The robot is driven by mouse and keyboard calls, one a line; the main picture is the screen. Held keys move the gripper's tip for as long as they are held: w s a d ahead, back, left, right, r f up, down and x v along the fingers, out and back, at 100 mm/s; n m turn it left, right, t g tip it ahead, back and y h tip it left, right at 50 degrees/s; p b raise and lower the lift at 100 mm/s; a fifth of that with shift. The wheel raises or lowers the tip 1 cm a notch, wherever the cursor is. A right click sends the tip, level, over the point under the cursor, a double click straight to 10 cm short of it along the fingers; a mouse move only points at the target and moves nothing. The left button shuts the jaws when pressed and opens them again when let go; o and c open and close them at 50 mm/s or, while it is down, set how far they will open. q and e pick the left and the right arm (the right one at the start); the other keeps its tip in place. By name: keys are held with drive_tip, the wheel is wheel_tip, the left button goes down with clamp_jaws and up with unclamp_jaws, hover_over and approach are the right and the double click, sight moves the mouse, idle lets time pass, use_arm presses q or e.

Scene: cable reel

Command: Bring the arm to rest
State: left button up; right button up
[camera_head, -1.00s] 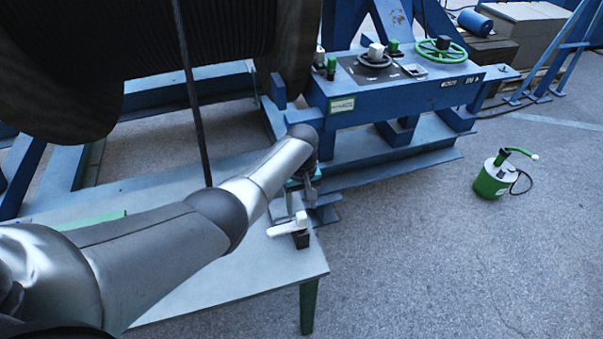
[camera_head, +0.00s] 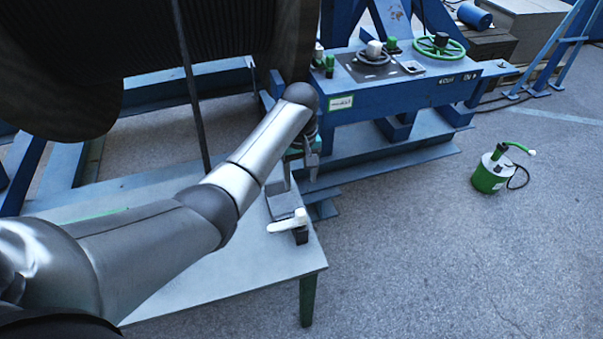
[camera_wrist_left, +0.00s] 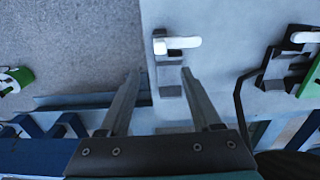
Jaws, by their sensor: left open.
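My left arm comes in from the left in the head view and reaches over the grey table. My left gripper (camera_head: 309,163) hangs at its end, above the table's far right corner and in front of the blue control bench. In the left wrist view the two fingers of my left gripper (camera_wrist_left: 160,72) stand apart with nothing between them. A device with a white handle (camera_head: 289,222) sits on the table just below the gripper; its white handle also shows beyond the fingertips in the left wrist view (camera_wrist_left: 178,43). My right gripper is not in view.
The grey table (camera_head: 230,278) has a green leg at its right corner. A large cable reel (camera_head: 80,60) stands at the upper left. The blue bench (camera_head: 400,97) carries knobs and a green handwheel (camera_head: 440,46). A green and white canister (camera_head: 492,172) stands on open floor at right.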

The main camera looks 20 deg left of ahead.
use_arm(q)
drive_tip(key=s+d+f+m+t, duration=0.15)
drive_tip(key=s+m, duration=0.25)
drive_tip(key=s, duration=0.6)
drive_tip(key=s+d+f+m+t, duration=0.1)
drive_tip(key=s+f+m, duration=0.2)
drive_tip(key=s, duration=0.7)
drive_tip(key=s+r+m+t, duration=0.1)
drive_tip(key=s+r+m, duration=0.2)
drive_tip(key=s+r, duration=0.35)
drive_tip(key=s+f+b, duration=0.1)
drive_tip(key=f+b, duration=0.3)
drive_tip(key=f, duration=0.8)
drive_tip(key=s+f+g+b, duration=0.15)
drive_tip(key=f+b, duration=0.25)
drive_tip(key=f, duration=0.8)
drive_tip(key=s+f+b, duration=0.1)
drive_tip(key=f+b, duration=0.3)
drive_tip(key=f, duration=0.8)
drive_tip(key=s+a+f+b, duration=0.1)
drive_tip(key=s+f+b, duration=0.3)
drive_tip(key=s+f, duration=0.3)
drive_tip(key=s+a+f+g+b, duration=0.1)
drive_tip(key=s+f+b, duration=0.4)
drive_tip(key=f, duration=1)
drive_tip(key=s+a, duration=0.1)
drive_tip(key=s, duration=0.2)
drive_tip(key=shift+s+a+f+b, duration=0.2)
drive_tip(key=shift+s+f+b, duration=0.1)
drive_tip(key=shift+f, duration=0.1)
